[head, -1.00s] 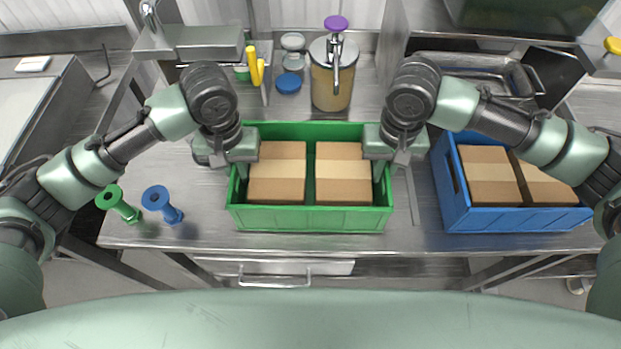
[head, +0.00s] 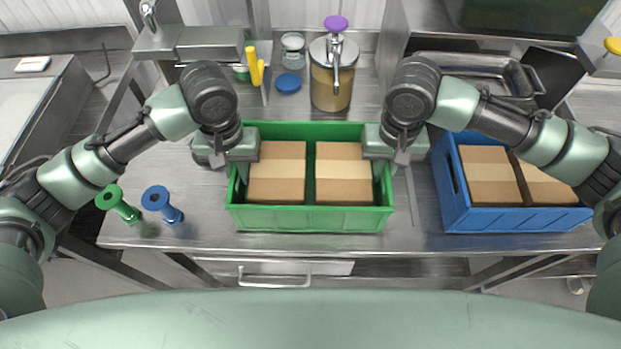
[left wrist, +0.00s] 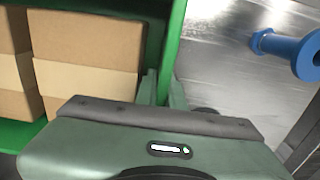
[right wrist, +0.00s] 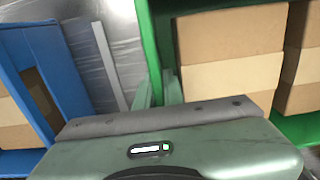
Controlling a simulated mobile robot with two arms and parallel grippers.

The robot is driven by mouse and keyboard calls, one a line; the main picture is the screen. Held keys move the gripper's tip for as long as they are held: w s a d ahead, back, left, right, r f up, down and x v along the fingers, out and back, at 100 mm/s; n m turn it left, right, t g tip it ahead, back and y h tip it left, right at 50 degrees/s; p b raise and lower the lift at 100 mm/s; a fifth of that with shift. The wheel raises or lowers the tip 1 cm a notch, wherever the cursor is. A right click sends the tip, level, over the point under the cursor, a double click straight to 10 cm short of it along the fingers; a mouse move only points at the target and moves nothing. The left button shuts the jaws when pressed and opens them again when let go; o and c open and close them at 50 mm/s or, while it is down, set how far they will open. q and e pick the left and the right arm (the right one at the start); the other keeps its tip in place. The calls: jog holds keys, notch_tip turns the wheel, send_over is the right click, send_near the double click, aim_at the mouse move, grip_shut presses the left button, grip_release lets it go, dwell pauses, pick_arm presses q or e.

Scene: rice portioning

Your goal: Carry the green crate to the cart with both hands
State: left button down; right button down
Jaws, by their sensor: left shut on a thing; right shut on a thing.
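The green crate (head: 310,219) stands on the steel table in the middle of the head view, with two cardboard boxes (head: 277,172) side by side in it. My left gripper (head: 243,170) is shut on the crate's left wall; in the left wrist view its fingers (left wrist: 160,88) straddle the green wall (left wrist: 172,40). My right gripper (head: 377,170) is shut on the right wall; in the right wrist view its fingers (right wrist: 158,92) straddle that wall (right wrist: 150,45). The crate looks level. The cart is not clearly identifiable in these views.
A blue crate (head: 515,219) with boxes stands close on the right. A jar with a purple-topped pump (head: 331,85) and a blue lid (head: 288,83) are behind the crate.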

pick_arm(q)
jog(key=shift+r, duration=0.15)
pick_arm(e)
jog(key=shift+r, duration=0.15)
